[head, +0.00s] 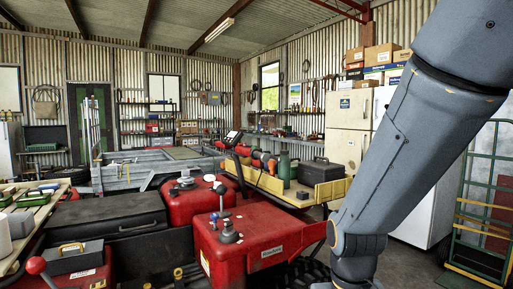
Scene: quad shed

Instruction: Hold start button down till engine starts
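I cannot make out a start button in the head view. Red machinery fills the lower middle: a boxy red tank (265,232) with a label and dark cap on top, and a second red tank (190,203) behind it. My arm comes down from the upper right to the bottom edge, right of the near red tank. My gripper is not in the picture.
A black case (105,217) lies left of the tanks. A red-knobbed lever (37,265) stands at the lower left. A yellowish tray (290,187) carries a green bottle (284,166) and a dark case (320,171). Fridges and a green hand truck (490,210) stand right.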

